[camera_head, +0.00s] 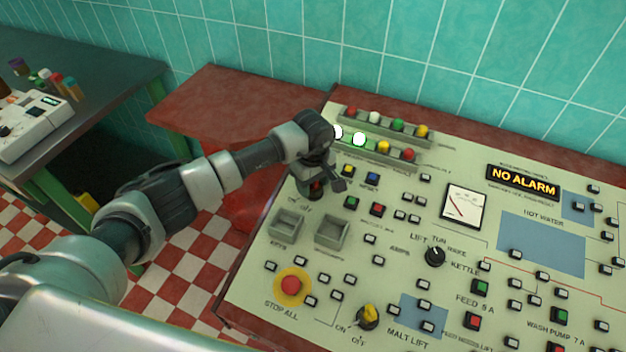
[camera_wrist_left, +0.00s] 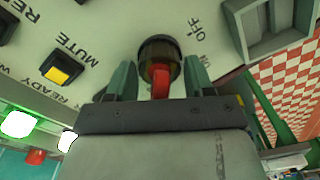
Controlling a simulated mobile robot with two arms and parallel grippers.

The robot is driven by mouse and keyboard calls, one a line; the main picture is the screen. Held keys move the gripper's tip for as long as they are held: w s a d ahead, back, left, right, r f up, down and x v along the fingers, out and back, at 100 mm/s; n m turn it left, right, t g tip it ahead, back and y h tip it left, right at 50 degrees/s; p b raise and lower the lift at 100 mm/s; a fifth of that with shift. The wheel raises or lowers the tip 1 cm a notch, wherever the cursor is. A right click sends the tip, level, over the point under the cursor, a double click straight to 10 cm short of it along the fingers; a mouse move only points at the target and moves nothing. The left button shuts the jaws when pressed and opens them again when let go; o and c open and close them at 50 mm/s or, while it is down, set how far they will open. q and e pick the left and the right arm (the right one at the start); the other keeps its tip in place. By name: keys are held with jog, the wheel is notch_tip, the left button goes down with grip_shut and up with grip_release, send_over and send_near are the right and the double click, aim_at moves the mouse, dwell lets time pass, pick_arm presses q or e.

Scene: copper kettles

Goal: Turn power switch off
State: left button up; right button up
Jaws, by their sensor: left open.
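The power switch is a rotary knob with a black round base and a red handle (camera_head: 316,187). It sits at the upper left of the beige control panel (camera_head: 262,240). In the left wrist view the red handle (camera_wrist_left: 161,82) stands between the two fingers, with an OFF label (camera_wrist_left: 196,28) at the upper right of the base. My left gripper (camera_head: 326,184) is open over the switch, and it also shows in the left wrist view (camera_wrist_left: 160,80). I cannot tell whether a finger touches the handle. The gripper partly hides the switch in the head view.
Lit white lamps (camera_head: 358,139) and coloured lamps stand behind the gripper. The display (camera_head: 523,180) reads NO ALARM. A dark table (camera_head: 100,75) stands left.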

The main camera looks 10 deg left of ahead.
pick_arm(q)
jog(key=c, duration=0.7)
jog(key=shift+o, duration=0.2)
jog(key=shift+n+b, duration=0.3)
jog(key=shift+s+n+b, duration=0.1)
jog(key=shift+n+b, duration=0.95)
jog(key=shift+n, duration=0.55)
jog(key=shift+a+n+b, duration=0.1)
jog(key=shift+n+b, duration=1.05)
jog(key=shift+n, duration=0.85)
jog(key=shift+s+n+b, duration=0.1)
jog(key=shift+n+b, duration=0.2)
jog(key=shift+n, duration=0.4)
jog(key=o, duration=0.7)
jog(key=shift+c, duration=0.2)
